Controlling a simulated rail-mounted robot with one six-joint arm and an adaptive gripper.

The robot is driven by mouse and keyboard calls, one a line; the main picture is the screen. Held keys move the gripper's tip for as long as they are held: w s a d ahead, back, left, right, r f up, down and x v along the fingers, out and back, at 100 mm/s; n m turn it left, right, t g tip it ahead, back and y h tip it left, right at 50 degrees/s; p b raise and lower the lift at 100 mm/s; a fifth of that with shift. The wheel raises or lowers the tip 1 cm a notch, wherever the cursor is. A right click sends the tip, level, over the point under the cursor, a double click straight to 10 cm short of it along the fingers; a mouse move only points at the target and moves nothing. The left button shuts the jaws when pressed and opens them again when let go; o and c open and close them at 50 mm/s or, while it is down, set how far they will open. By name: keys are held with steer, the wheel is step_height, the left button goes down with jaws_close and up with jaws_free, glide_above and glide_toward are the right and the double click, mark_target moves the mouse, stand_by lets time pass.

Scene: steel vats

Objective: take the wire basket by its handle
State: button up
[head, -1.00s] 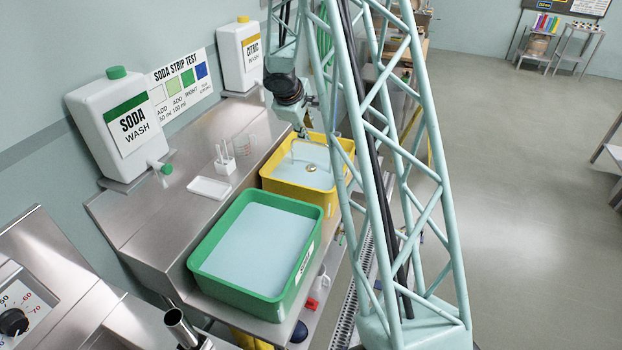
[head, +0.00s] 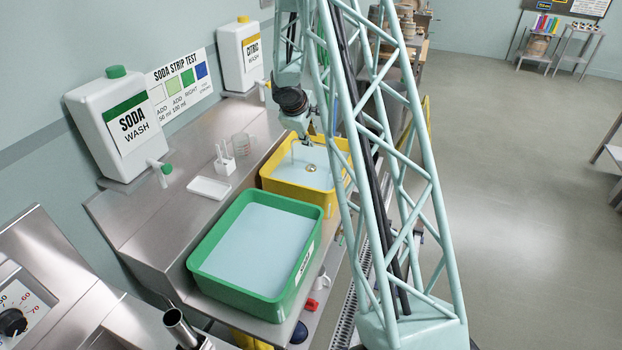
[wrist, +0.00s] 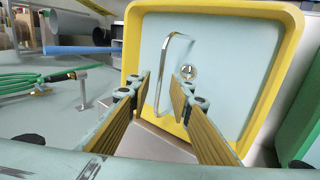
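The wire basket shows only by its pale hoop handle (wrist: 164,62), which rises from the liquid in the yellow tub (wrist: 290,14); the basket's body is hidden. In the head view, part of the handle (head: 293,153) shows at the left side of the yellow tub (head: 291,193), the rest covered by my gripper (head: 307,141). In the wrist view, my gripper (wrist: 160,86) is open, and the handle appears between its two fingers. I cannot tell whether the fingertips reach it in depth. Nothing is held.
A round metal fitting (wrist: 187,71) lies in the yellow tub near the handle. A green tub (head: 205,288) of liquid stands nearer. A white tray (head: 209,189), a small rack (head: 224,163) and a clear beaker (head: 241,144) sit on the steel bench to the left.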

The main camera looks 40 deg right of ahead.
steer(key=shift+x, duration=2.65)
steer(key=shift+s, duration=0.1)
steer(key=shift+c, duration=0.9)
jaws_close()
